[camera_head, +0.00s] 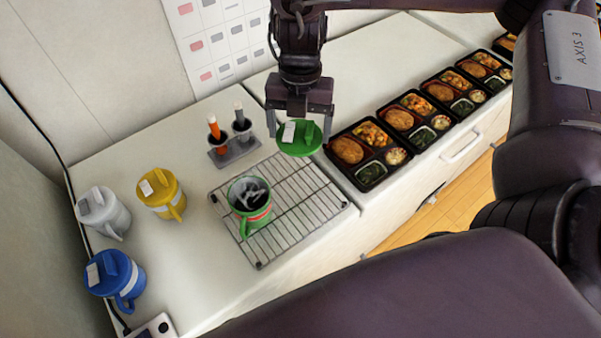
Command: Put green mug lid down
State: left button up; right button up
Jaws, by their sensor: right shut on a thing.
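A green lid (299,141) with a pale label hangs from my right gripper (299,123), which is shut on it. The lid is above the counter, at the upper right of the wire rack (305,207) and close to the nearest bento tray. Whether its edge touches anything below cannot be told. The green mug (250,196) stands open on the left part of the rack, its dark inside showing, its handle toward the front. The lid and gripper are apart from the mug, up and to the right of it. My left gripper is not in view.
A yellow mug (161,194), a white mug (103,212) and a blue mug (116,275) stand lidded at the left. A grey holder (236,151) with two markers stands behind the rack. Several bento trays (367,154) line the right. The right part of the rack is bare.

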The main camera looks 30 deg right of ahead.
send_over(300, 186)
notch_tip(300, 186, down, 7)
notch_tip(300, 186, down, 6)
jog(key=shift+w+f+b, duration=0.1)
jog(key=shift+w+b, duration=0.05)
jog(key=shift+b, duration=0.85)
jog(key=shift+f, duration=0.5)
notch_tip(300, 186, down, 2)
jog(key=shift+f+b, duration=0.15)
jog(key=shift+b, duration=0.25)
jog(key=shift+f, duration=0.35)
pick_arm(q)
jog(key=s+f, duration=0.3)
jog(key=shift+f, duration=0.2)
